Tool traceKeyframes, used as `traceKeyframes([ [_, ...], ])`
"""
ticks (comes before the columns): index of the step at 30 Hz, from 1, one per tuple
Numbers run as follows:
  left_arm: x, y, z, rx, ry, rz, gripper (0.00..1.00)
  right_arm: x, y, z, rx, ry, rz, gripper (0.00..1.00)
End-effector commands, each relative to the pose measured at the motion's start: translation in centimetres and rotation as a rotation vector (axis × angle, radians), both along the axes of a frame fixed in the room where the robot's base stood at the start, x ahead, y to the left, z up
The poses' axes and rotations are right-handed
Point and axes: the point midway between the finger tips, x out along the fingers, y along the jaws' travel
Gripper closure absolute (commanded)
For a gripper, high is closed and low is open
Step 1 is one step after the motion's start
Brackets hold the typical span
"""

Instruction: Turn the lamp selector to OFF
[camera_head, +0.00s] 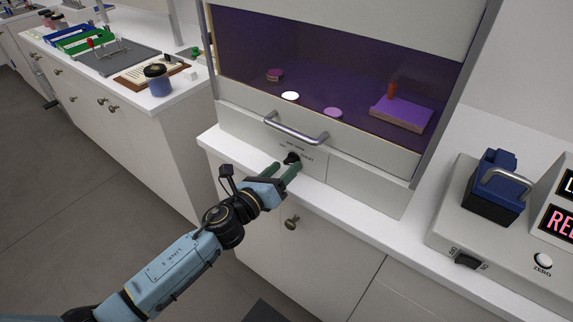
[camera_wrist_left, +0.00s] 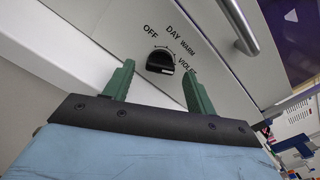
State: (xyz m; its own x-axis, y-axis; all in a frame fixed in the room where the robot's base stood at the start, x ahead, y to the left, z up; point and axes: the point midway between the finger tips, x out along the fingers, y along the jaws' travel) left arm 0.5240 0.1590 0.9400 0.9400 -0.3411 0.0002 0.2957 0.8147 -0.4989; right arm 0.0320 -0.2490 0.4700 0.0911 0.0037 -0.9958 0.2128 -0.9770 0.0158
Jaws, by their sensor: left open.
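The lamp selector is a black knob (camera_head: 292,158) on the pale front panel of the lit cabinet, below its handle. It also shows in the left wrist view (camera_wrist_left: 160,61), with the labels OFF, DAY, WARM and VIOLET around its upper and right side. Its white mark is on the right, toward VIOLET. My left gripper (camera_head: 286,170) is open at the panel. In the left wrist view its green fingers (camera_wrist_left: 159,70) stand on either side of the knob, with gaps visible on both sides. I cannot tell whether the fingertips reach past the knob's face. My right gripper is not in view.
The cabinet handle (camera_head: 295,130) is just above the knob. Behind the glass, in purple light, are several small discs and a purple block (camera_head: 402,113). A balance with a blue weight (camera_head: 497,187) stands to the right. A blue jar (camera_head: 158,80) stands on the left counter.

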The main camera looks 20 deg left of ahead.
Motion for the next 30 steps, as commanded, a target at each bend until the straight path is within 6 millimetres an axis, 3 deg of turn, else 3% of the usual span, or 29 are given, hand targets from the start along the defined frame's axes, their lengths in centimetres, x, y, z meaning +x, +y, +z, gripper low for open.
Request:
traceKeyframes([
  [6, 1.7, -0.6, 0.0, -0.001, 0.001, 0.0, 0.44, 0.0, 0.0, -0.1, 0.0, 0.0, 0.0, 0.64],
  [15, 1.8, -0.7, 0.0, -0.001, 0.001, 0.0, 0.44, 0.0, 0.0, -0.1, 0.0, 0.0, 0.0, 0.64],
  [25, 1.8, -0.7, 0.0, -0.001, 0.0, 0.0, 0.86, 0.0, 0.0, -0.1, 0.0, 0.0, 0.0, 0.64],
  [30, 1.8, -0.7, 0.0, -0.005, 0.003, -0.001, 0.88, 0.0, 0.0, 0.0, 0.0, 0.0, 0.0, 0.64],
])
